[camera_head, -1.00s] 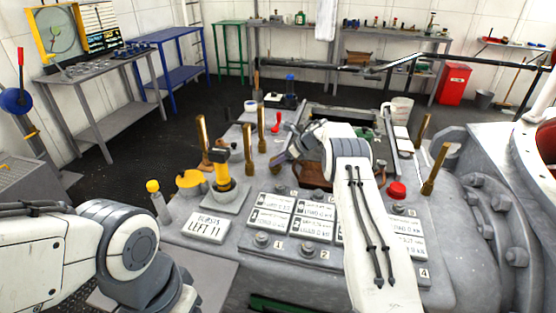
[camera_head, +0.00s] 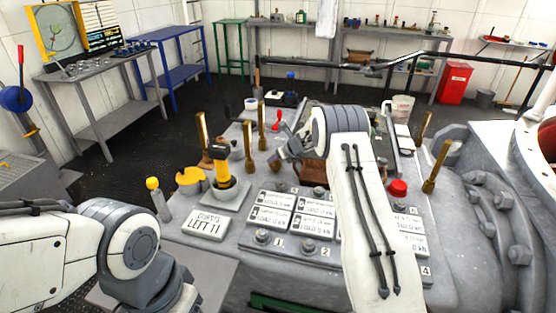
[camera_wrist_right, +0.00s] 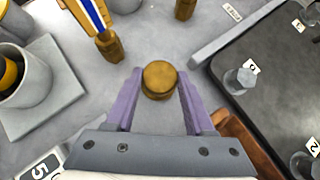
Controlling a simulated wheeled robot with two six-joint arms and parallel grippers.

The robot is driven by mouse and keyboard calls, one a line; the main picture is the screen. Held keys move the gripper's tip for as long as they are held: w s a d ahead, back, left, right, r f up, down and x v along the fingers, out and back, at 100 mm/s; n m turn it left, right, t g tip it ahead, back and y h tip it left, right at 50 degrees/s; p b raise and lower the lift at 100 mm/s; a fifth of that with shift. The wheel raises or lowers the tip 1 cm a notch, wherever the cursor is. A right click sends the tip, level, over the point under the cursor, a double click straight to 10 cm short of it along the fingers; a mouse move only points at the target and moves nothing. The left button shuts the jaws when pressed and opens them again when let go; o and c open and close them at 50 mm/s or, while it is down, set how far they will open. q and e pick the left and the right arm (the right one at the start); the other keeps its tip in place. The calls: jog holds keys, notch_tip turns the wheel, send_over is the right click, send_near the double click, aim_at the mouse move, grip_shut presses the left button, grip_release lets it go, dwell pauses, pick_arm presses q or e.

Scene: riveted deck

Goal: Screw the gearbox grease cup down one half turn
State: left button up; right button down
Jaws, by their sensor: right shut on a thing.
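The grease cup (camera_wrist_right: 159,80) is a round brass cap, seen from above in the right wrist view. The purple fingers of my right gripper (camera_wrist_right: 160,98) stand on its left and right sides, and the gripper is shut on it. In the head view my right gripper (camera_head: 284,142) is low over the grey gearbox top (camera_head: 225,262), and I cannot make out the cup there. My left arm comes in at the lower left. Its gripper is not in view.
Brass levers (camera_head: 249,146) stand left of my right gripper, with a yellow-handled tool (camera_head: 222,172) in a grey cup. A red knob (camera_head: 398,188) is to the right. A brown box (camera_wrist_right: 244,140) lies close to my right finger. Labelled plates (camera_head: 291,212) cover the front.

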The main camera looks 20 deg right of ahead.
jog(key=shift+a+r+m+h, duration=0.1)
jog(key=shift+a+m+h, duration=0.15)
jog(key=shift+m+h, duration=0.55)
jog(key=shift+r+m+h, duration=0.1)
jog(key=shift+m+h, duration=0.5)
jog(key=shift+m, duration=0.4)
jog(key=shift+w+a+m+h+p, duration=0.1)
jog(key=shift+m+h+p, duration=0.55)
jog(key=shift+m+p, duration=0.15)
jog(key=shift+w+a+m+h+p, duration=0.1)
jog(key=shift+m+h+p, duration=0.6)
jog(key=shift+m, duration=0.2)
jog(key=shift+r, duration=0.1)
jog(key=shift+c, duration=1.5)
grip_release()
jog(key=shift+o, duration=0.2)
jog(key=shift+s, duration=0.1)
jog(key=shift+f, duration=0.2)
jog(key=shift+s, duration=0.15)
